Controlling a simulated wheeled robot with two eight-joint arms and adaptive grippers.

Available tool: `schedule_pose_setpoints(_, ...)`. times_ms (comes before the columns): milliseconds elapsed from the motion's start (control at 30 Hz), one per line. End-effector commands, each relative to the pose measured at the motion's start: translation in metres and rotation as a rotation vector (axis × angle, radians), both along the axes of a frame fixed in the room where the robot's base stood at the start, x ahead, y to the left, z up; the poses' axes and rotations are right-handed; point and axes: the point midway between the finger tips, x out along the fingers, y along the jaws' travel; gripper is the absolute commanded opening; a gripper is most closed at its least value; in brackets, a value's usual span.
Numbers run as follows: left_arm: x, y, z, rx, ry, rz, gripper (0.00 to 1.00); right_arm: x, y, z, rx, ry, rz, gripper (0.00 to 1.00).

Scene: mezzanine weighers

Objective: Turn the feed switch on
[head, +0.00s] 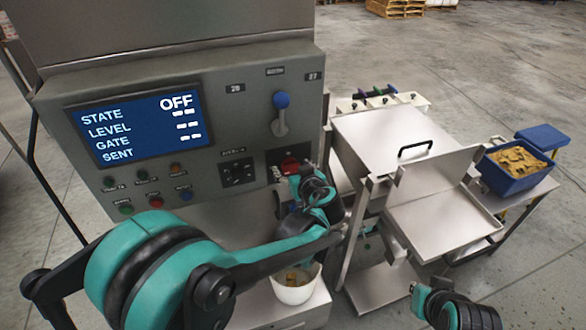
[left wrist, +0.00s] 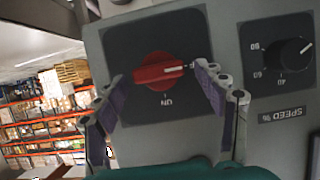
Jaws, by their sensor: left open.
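The feed switch is a red rotary knob (head: 290,164) on a dark plate low on the right of the grey control panel. In the left wrist view the knob (left wrist: 160,72) fills the middle. Its white pointer line points right in that picture, and the upside-down word ON sits below it. My left gripper (left wrist: 158,100) is open, with one finger on each side of the knob, apart from it. In the head view the left gripper (head: 288,176) is in front of the switch and partly hides it. The panel display (head: 130,127) reads STATE OFF, with dashes on the other lines.
A speed dial (left wrist: 292,52) is beside the switch. A blue-knobbed lever (head: 281,112) sits above, and coloured buttons (head: 150,200) are under the display. A white bucket (head: 296,290) stands below. Part of my right arm shows at lower right.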

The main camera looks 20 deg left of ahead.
Motion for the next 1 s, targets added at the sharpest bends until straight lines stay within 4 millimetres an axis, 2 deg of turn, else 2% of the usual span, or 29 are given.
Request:
schedule_pose_setpoints(100, 0.000, 0.000, 0.000, 0.000, 0.000, 0.000, 0.71, 0.000, 0.000, 0.000, 0.000, 0.000, 0.000, 0.00)
schedule_pose_setpoints(300, 0.000, 0.000, 0.000, 0.000, 0.000, 0.000, 0.21, 0.000, 0.000, 0.000, 0.000, 0.000, 0.000, 0.00)
schedule_pose_setpoints(667, 0.000, -0.001, 0.000, 0.027, 0.017, -0.001, 0.21, 0.000, 0.000, -0.002, 0.000, 0.000, 0.000, 0.00)
schedule_pose_setpoints(1000, 0.002, -0.004, -0.002, 0.202, 0.135, -0.001, 0.21, 0.000, 0.000, -0.017, 0.000, 0.000, 0.000, 0.00)
